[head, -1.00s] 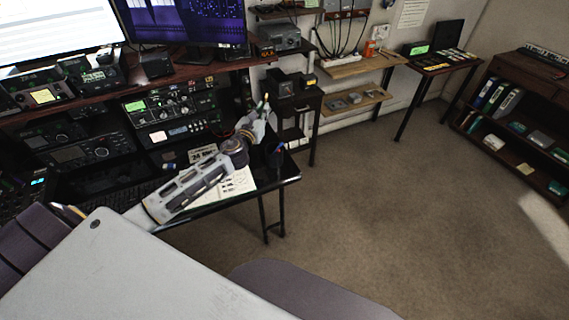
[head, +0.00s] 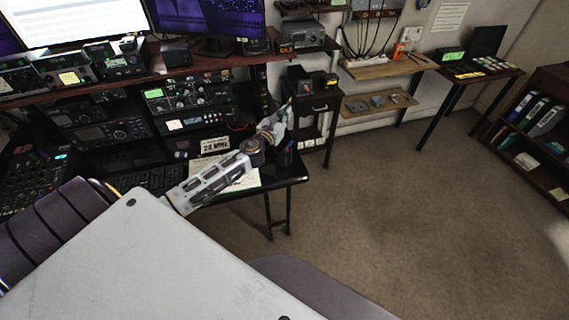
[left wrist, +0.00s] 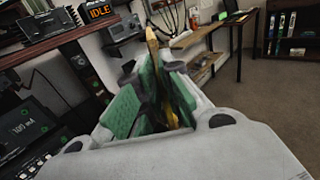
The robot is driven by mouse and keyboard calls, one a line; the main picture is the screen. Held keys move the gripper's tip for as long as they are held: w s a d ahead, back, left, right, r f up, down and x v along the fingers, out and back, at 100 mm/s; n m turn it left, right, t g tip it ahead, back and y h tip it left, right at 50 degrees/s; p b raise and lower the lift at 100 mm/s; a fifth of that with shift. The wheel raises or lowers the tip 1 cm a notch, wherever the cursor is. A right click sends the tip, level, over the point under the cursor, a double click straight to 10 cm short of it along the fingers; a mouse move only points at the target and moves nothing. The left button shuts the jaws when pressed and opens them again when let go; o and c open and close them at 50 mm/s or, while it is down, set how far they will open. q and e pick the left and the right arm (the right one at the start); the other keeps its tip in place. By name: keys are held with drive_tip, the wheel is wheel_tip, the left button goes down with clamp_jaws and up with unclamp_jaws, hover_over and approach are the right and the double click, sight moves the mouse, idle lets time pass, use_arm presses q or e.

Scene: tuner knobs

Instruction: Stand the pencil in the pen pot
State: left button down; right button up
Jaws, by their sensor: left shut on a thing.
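My left gripper (head: 284,115) is shut on a slim yellow pencil (left wrist: 154,52). In the left wrist view the pencil stands up between the green finger pads (left wrist: 150,95), its upper end clear above them. In the head view the pencil shows only as a small light tip. The dark pen pot (head: 285,157) stands near the right end of the black desk, just below the gripper in the picture, with pens or similar things at its top. I cannot tell the exact height between pencil and pot. The pot cannot be made out in the left wrist view. My right gripper is not in view.
A paper sheet (head: 240,181) lies on the black desk under my left arm. A sign card (head: 215,145) and radio units (head: 188,103) stand behind it. A small dark cabinet (head: 315,103) is beyond the desk's right end. Open carpet (head: 400,210) lies to the right.

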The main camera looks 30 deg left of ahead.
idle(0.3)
use_arm(q)
drive_tip(key=shift+w+d+f, duration=0.1)
drive_tip(key=shift+f, duration=0.05)
drive_tip(key=shift+f+b, duration=0.9)
drive_tip(key=shift+f, duration=1.05)
drive_tip(key=shift+f+b, duration=0.35)
drive_tip(key=shift+f, duration=0.5)
